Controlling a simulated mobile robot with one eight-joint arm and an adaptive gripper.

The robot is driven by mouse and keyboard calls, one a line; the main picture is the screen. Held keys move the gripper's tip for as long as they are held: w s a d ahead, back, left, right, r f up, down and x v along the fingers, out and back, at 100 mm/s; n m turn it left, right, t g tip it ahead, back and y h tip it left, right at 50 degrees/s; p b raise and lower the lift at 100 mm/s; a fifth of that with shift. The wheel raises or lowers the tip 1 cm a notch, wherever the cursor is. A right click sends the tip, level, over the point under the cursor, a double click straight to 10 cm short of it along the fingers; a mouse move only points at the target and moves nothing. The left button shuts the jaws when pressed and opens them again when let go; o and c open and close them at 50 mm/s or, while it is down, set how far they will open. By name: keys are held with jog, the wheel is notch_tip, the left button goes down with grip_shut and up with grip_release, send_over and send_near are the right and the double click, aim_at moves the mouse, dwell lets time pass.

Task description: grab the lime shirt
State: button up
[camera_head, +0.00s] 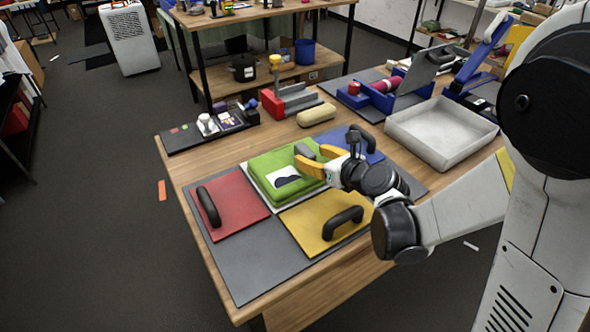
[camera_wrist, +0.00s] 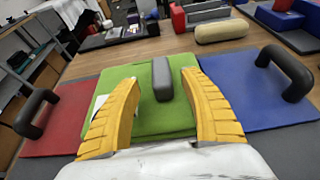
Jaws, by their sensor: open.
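The lime shirt (camera_head: 276,170) lies folded flat, with a white and dark print on it, between a red panel and a blue panel on the grey mat. It also shows in the wrist view (camera_wrist: 148,118). A grey block-like piece (camera_wrist: 162,78) stands at the shirt, between my fingers in the wrist view. My gripper (camera_head: 306,158) has yellow fingers, is open, and is over the right part of the shirt. In the wrist view my gripper (camera_wrist: 160,85) has its fingers spread to either side of the grey piece. Whether they touch the shirt is unclear.
The red panel (camera_head: 236,200), yellow panel (camera_head: 310,222) and blue panel (camera_head: 366,152) have black handles that stick up around the shirt. A pale grey tray (camera_head: 440,160) is at the right. A beige roll (camera_head: 316,114) lies behind. The mat's front left (camera_head: 245,258) is clear.

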aim_at(306, 150)
jog(key=b+x, duration=0.1)
jog(key=x, duration=0.3)
jog(key=shift+w+r, duration=0.15)
jog(key=shift+r, duration=0.15)
grip_shut()
jog(key=shift+r, duration=0.1)
